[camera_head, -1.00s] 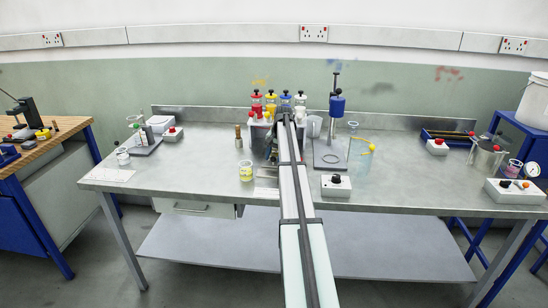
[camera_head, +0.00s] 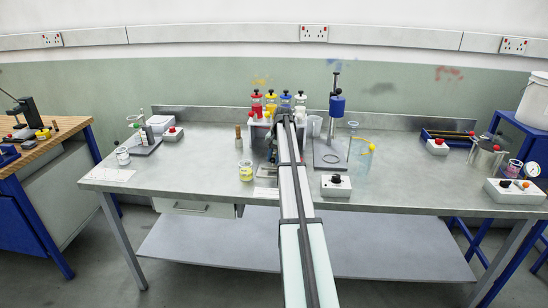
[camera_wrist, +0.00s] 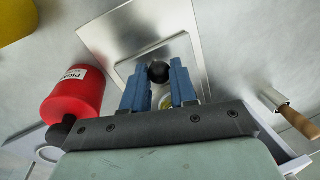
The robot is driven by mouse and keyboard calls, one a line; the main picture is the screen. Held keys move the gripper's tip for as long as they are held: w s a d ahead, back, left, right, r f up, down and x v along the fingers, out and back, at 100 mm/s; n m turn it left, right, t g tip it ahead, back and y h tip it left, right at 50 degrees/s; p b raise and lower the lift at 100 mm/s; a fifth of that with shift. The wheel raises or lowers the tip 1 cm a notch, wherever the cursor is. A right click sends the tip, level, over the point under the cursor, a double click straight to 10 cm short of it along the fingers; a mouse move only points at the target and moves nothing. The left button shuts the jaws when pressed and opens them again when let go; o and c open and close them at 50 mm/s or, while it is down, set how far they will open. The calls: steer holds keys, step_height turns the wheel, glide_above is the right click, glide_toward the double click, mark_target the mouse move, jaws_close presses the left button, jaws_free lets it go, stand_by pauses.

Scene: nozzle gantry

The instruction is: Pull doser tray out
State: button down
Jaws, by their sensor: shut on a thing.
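In the wrist view, my gripper (camera_wrist: 159,85) has its blue fingers closed on a black round knob (camera_wrist: 158,71). The knob is in front of a shiny metal tray-like plate (camera_wrist: 126,30) with a raised square inner edge, which looks like the doser tray. Something yellowish shows between the fingers below the knob; I cannot tell what it is. In the head view, my arm covers most of the gripper and the tray, in front of the doser rack with red (camera_head: 257,100), yellow (camera_head: 271,100), blue (camera_head: 286,101) and white (camera_head: 300,101) reservoirs.
The front left bench is mostly clear.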

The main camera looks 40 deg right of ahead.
steer(key=s+a, duration=0.7)
steer(key=shift+s+a, duration=0.15)
steer(key=shift+s, duration=0.05)
steer(key=c, duration=0.9)
jaws_free()
steer(key=shift+w, duration=0.1)
steer(key=shift+r, duration=0.1)
step_height(320, 180, up, 13)
steer(key=s+d, duration=0.1)
steer(key=s, duration=0.1)
steer(key=shift+d+r, duration=0.2)
steer(key=shift+d, duration=0.1)
steer(key=shift+s, duration=0.1)
